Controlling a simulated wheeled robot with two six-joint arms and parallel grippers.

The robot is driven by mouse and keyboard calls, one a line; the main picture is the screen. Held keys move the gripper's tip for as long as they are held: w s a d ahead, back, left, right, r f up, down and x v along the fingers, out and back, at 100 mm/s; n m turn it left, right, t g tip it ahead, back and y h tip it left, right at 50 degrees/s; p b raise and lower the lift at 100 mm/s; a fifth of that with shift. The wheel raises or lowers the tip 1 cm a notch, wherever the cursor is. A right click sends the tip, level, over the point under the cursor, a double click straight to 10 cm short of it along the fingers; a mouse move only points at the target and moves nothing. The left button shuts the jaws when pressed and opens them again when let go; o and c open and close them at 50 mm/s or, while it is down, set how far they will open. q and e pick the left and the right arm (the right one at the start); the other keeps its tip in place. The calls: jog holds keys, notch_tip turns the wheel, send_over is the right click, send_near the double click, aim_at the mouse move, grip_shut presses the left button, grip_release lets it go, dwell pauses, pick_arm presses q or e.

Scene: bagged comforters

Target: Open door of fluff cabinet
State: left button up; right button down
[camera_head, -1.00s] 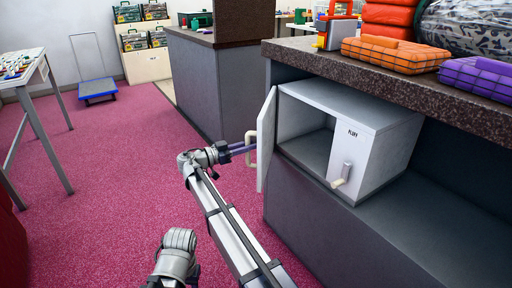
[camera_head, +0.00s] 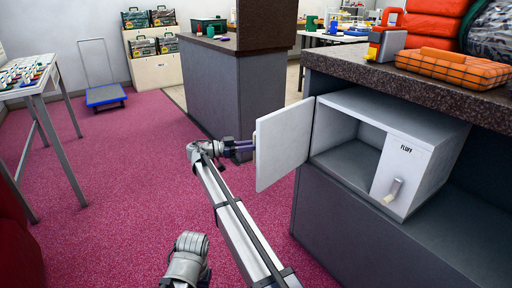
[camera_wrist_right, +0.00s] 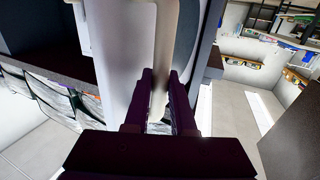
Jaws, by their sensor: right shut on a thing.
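The white cabinet (camera_head: 430,165) labelled FLUFF sits in a recess under the dark countertop. Its left door (camera_head: 284,143) stands swung out wide to the left, and the compartment behind it looks empty. My right gripper (camera_head: 244,147) is at the door's outer edge, shut on the pale door handle, which shows between the fingers in the right wrist view (camera_wrist_right: 163,45). In the head view the handle is mostly hidden by the door edge and the fingers. My left gripper is not in view.
An orange bagged comforter (camera_head: 452,68) and a red toy-like tool (camera_head: 387,36) lie on the countertop (camera_head: 420,88). A grey counter block (camera_head: 235,95) stands behind the door. Pink carpet at left is open, with a blue trolley (camera_head: 105,96) farther back.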

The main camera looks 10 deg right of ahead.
dwell(0.4)
jog(key=c, duration=0.8)
grip_release()
jog(key=shift+o, duration=0.2)
jog(key=shift+a, duration=0.1)
jog(key=a, duration=0.7)
jog(key=shift+a, duration=0.3)
